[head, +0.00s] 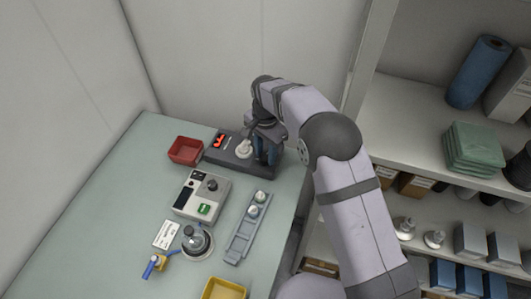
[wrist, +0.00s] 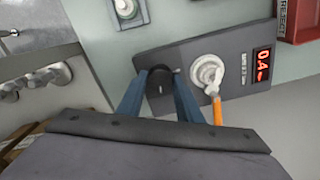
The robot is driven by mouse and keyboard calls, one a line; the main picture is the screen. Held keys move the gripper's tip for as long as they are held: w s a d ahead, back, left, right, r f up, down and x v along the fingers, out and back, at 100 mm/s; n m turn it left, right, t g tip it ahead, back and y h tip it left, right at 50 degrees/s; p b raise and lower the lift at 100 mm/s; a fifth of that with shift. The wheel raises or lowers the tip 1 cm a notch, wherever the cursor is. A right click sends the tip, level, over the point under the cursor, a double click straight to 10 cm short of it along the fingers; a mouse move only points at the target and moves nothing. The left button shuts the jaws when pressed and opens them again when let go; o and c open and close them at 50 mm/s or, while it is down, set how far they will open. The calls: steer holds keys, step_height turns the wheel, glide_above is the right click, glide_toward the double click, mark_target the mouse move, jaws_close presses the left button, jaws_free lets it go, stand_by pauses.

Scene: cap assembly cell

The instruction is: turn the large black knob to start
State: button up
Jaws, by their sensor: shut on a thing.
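The large black knob (wrist: 160,90) sits at one end of a dark grey device (wrist: 230,55). In the wrist view my gripper (wrist: 160,92) has its two blue fingers on either side of the knob, shut on it. A light mark shows on the knob's top. The device also shows in the head view (head: 226,160), at the back of the bench, with my gripper (head: 265,158) over its right end. There the fingers and wrist hide the knob. A red display (wrist: 262,65) on the device is lit and seems to read 0.4.
A pale round fitting (wrist: 207,71) stands on the device beside the knob, with an orange rod (wrist: 217,110) near it. A red bin (head: 185,150) is left of the device. A grey control box (head: 190,207) and a slotted rail (head: 240,240) lie in front.

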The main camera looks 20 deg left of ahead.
steer(key=n, duration=0.4)
steer(key=shift+n+b, duration=0.3)
steer(key=n, duration=1)
steer(key=shift+r+n, duration=0.1)
steer(key=shift+n, duration=0.3)
steer(key=shift+a+n+b, duration=0.1)
steer(key=shift+n+b, duration=0.25)
steer(key=shift+n, duration=2.25)
steer(key=shift+w, duration=0.1)
steer(key=o, duration=1)
steer(key=shift+o, duration=0.2)
